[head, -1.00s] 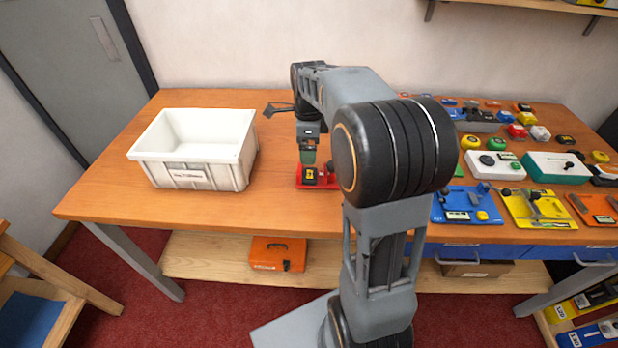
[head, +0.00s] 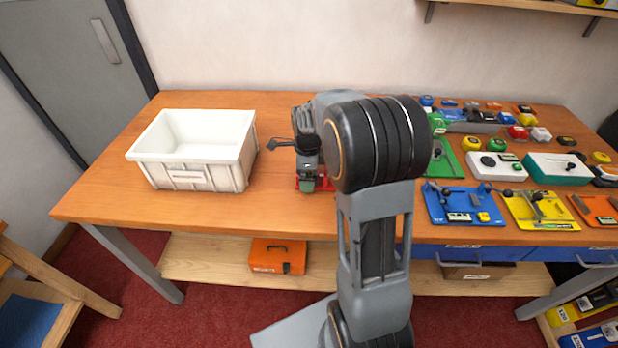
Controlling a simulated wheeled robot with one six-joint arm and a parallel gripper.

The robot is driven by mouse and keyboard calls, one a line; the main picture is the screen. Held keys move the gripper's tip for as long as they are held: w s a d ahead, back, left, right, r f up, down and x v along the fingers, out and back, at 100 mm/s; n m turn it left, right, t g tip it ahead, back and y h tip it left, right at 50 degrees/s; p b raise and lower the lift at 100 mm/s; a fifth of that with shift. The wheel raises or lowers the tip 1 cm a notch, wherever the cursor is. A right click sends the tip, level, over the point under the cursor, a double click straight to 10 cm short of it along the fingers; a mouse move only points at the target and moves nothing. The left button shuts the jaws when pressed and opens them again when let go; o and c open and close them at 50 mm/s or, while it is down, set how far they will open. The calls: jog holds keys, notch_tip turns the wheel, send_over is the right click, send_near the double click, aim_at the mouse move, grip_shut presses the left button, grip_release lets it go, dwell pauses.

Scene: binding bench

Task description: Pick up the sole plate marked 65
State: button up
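A red plate (head: 326,185) with small dark parts on it lies on the bench right of the white bin, mostly hidden behind my arm and gripper. My gripper (head: 306,184) points down at the red plate's left part. Its fingers are too small and covered to show whether they are open or shut, or whether they touch anything. Other plates lie to the right: a green one (head: 446,162), a blue one (head: 462,217), a yellow one (head: 545,221) and an orange one (head: 585,206). I cannot read the number 65 on any plate.
A white bin (head: 183,175) stands on the left of the wooden bench (head: 110,190). Several small coloured blocks and cases, one a white and teal case (head: 556,168), crowd the bench's right side. An orange box (head: 278,256) sits on the lower shelf. The bench's left front is bare.

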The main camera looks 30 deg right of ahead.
jog(key=c, duration=1)
jog(key=shift+r, duration=0.1)
